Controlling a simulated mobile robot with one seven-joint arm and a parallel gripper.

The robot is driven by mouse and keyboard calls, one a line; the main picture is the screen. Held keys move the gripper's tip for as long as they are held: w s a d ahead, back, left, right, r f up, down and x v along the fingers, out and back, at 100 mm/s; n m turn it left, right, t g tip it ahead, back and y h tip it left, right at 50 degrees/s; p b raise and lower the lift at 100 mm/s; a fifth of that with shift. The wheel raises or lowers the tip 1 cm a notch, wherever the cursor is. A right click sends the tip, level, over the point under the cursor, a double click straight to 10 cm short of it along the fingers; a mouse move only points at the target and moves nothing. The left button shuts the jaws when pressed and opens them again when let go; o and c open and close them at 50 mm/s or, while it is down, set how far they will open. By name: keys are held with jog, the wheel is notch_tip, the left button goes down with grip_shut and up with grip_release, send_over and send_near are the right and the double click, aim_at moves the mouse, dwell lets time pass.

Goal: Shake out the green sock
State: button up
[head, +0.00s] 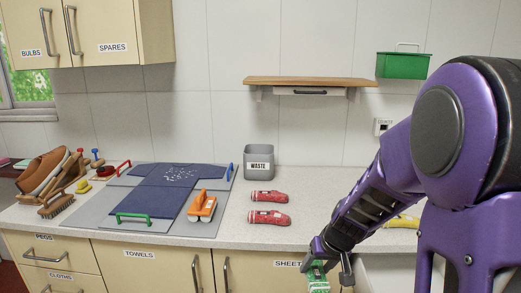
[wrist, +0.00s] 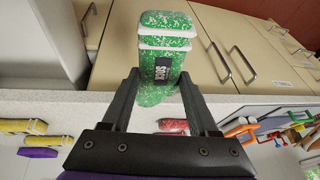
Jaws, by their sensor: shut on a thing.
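The green sock (head: 318,281) is speckled with white and hangs at the bottom edge of the head view, cut off there. My gripper (head: 331,262) is shut on it, in front of the counter's front edge and the cupboard doors. In the wrist view the green sock (wrist: 165,45) sits between the fingertips, folded, with a dark label reading SOCK. Part of it spreads lower between the fingers.
Two red socks (head: 269,217) lie on the counter near a grey WASTE bin (head: 259,163). Dark blue cloth (head: 160,203) with white specks lies on a grey board at left. A shelf (head: 310,81) and green box (head: 402,66) are on the wall. A yellow item (head: 403,222) lies right.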

aim_at(316, 268)
jog(key=f, duration=0.2)
jog(key=shift+w+d+f, duration=0.1)
jog(key=shift+w+f, duration=0.2)
jog(key=shift+f, duration=0.05)
notch_tip(316, 268, up, 10)
jog(key=shift+s+f, duration=0.1)
jog(key=shift+f, duration=0.15)
notch_tip(316, 268, down, 10)
jog(key=shift+r, duration=0.4)
jog(key=shift+s+r, duration=0.1)
